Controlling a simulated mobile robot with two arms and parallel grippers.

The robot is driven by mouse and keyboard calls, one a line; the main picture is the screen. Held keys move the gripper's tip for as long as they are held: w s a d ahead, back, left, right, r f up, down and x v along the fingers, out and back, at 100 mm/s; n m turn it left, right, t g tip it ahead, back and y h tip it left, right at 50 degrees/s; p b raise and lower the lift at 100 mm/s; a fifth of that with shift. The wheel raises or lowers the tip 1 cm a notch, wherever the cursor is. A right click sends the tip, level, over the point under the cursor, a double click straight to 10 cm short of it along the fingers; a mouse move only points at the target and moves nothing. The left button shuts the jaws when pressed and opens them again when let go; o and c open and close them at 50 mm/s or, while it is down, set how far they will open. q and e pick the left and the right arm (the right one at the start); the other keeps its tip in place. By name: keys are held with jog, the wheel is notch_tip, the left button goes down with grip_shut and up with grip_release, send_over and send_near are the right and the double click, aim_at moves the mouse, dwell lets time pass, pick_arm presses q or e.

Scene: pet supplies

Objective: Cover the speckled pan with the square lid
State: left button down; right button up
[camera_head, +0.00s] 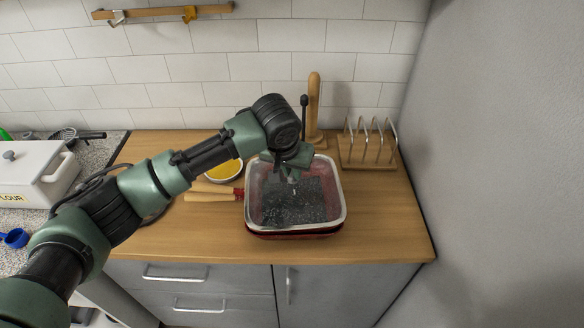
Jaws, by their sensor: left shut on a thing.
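The speckled pan (291,236) is square and red outside, with a wooden handle (208,197) pointing left. It stands on the wooden counter. The square lid (340,190), clear glass with a silver rim, lies over the pan's opening, and dark speckles show through the glass. I cannot tell whether its rim rests on the pan or hovers slightly above. My left gripper (293,178) reaches down over the lid's middle and is shut on its knob, which the fingers mostly hide. My right gripper is not in view.
A yellow-filled bowl (224,170) sits behind the handle, partly behind my left arm. A wooden upright holder (314,105) and a toast rack (368,155) stand behind the pan. A white flour box (35,172) is at far left. Counter right of the pan (385,215) is clear.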

pick_arm(q)
jog(key=shift+r, duration=0.1)
jog(key=c, duration=1.4)
grip_release()
jog(key=shift+o, duration=0.3)
jog(key=d+b+v, duration=0.1)
jog(key=b+v, duration=0.1)
jog(key=v, duration=0.5)
jog(key=shift+a+r, duration=0.35)
jog(key=shift+a, duration=0.2)
jog(key=shift+s, duration=0.2)
